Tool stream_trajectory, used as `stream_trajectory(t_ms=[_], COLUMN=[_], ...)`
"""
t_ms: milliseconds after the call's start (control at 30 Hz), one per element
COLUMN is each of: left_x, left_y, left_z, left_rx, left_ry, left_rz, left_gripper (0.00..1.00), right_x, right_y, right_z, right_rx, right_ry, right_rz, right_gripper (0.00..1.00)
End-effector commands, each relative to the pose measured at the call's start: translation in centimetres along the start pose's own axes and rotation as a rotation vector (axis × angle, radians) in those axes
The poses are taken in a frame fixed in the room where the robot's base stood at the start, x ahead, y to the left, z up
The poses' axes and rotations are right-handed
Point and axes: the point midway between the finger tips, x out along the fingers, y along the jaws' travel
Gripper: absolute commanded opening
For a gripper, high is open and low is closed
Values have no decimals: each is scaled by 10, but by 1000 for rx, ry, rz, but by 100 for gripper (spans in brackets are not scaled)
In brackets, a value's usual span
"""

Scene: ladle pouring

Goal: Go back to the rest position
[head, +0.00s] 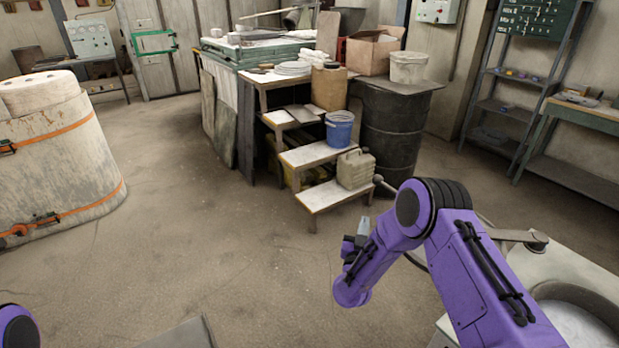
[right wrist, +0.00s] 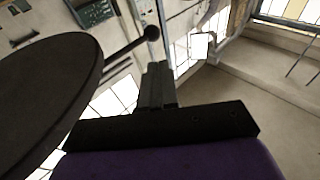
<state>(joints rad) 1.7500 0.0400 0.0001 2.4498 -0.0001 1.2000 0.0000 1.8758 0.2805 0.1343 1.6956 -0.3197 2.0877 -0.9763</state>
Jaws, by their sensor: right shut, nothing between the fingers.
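My right gripper (head: 362,229) is at the end of the bent purple right arm, over the open floor in front of the steps. In the right wrist view its two dark fingers (right wrist: 157,75) are together, with nothing between them. Of my left arm only a purple piece shows at the bottom left corner of the head view; the left gripper is out of view.
A pale unit with a round basin (head: 578,325) stands at lower right. A thin rod with a dark knob (head: 378,179) shows beyond my right arm. Wooden steps (head: 335,194) hold a blue bucket (head: 340,130) and canister (head: 356,170). Floor at centre left is clear.

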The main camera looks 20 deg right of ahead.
Motion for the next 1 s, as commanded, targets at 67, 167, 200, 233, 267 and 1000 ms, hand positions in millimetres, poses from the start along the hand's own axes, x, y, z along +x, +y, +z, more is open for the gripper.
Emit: stream_trajectory(t_ms=[67,167,200,233,267,1000], left_x=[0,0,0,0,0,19], left_y=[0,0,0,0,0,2], left_z=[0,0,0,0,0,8], left_rx=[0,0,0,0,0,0], left_ry=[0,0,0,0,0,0], left_rz=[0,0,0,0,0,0], left_gripper=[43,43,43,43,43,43], right_x=[0,0,-2,-11,-26,-385], right_y=[-1,-4,-9,-11,-11,164], right_z=[0,2,8,20,35,152], right_rx=[1,48,91,124,152,-121], right_ry=[0,-11,-43,-102,-184,-1372], right_rz=[-1,-16,-40,-65,-95,-25], right_gripper=[0,0,0,0,0,0])
